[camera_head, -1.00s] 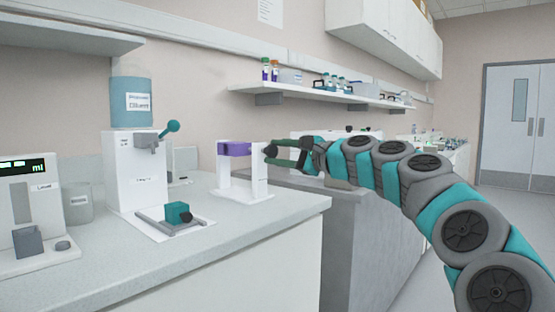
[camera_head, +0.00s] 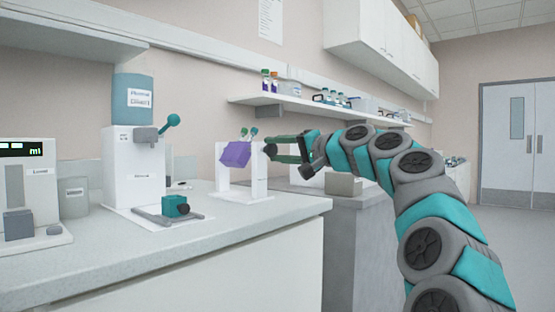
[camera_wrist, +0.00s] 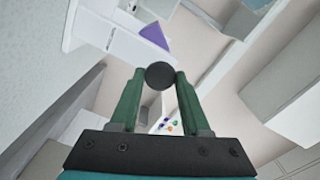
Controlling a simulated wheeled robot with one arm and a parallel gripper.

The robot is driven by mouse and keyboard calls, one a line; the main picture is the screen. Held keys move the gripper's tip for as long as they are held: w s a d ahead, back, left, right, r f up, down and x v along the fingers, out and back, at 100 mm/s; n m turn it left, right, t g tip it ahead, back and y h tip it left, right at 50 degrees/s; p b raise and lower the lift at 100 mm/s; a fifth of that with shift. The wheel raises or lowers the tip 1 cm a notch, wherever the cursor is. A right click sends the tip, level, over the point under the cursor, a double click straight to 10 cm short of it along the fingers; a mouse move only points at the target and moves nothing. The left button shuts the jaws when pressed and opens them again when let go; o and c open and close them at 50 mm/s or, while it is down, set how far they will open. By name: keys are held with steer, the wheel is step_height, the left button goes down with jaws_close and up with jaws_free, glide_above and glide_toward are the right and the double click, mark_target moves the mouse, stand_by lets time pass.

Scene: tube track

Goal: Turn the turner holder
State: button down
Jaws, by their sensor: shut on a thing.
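The turner is a white two-post stand (camera_head: 259,176) on the counter with a purple holder (camera_head: 235,154) hung between the posts. The holder is tilted, and tubes with teal caps (camera_head: 248,134) show above it. A dark round knob (camera_head: 270,150) is on the right post's outer side. My gripper (camera_head: 275,149) reaches in from the right and is shut on this knob. In the wrist view the dark knob (camera_wrist: 160,75) sits between my two green fingertips, with part of the purple holder (camera_wrist: 155,36) beyond it.
Left of the stand are a white dispenser with a blue bottle (camera_head: 133,98), a small teal block on a base (camera_head: 176,206) and a display device (camera_head: 30,190). A wall shelf (camera_head: 310,110) with bottles runs behind. The counter front is clear.

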steer(key=n, duration=0.1)
steer(key=n+b, duration=0.1)
steer(key=n, duration=0.2)
steer(key=shift+a+f+b, duration=0.1)
steer(key=shift+f+b, duration=0.15)
steer(key=shift+b, duration=0.15)
steer(key=shift+r+n+b, duration=0.15)
steer(key=shift+n+b, duration=0.2)
steer(key=shift+n, duration=1.15)
steer(key=shift+c, duration=1.9)
jaws_free()
steer(key=shift+r, duration=0.1)
steer(key=shift+s, duration=0.15)
steer(key=b+v, duration=0.2)
steer(key=v, duration=0.5)
steer(key=shift+s+d, duration=0.15)
steer(key=shift+d, duration=0.15)
